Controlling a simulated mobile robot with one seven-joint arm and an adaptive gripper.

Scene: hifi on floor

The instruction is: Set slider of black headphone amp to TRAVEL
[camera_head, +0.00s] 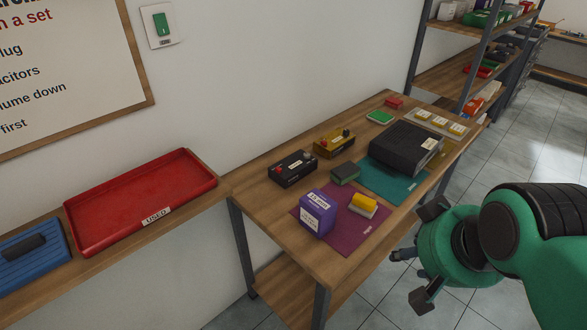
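A small black box (293,168) with a red part and a pale label on top sits on the wooden table, near the wall. It looks like the black headphone amp, but its slider and lettering are too small to read. A similar yellow box (334,143) stands just behind it to the right. My gripper (424,254) is at the right, off the table's front edge and well away from the black box. Its fingers are spread apart with nothing seen between them.
On the table (262,212) are a purple box (318,212), a yellow-topped block (363,205), a dark green-topped block (345,172) and a large black device (405,147). A red tray (140,198) labelled USED and a blue case (32,259) lie on the left shelf.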

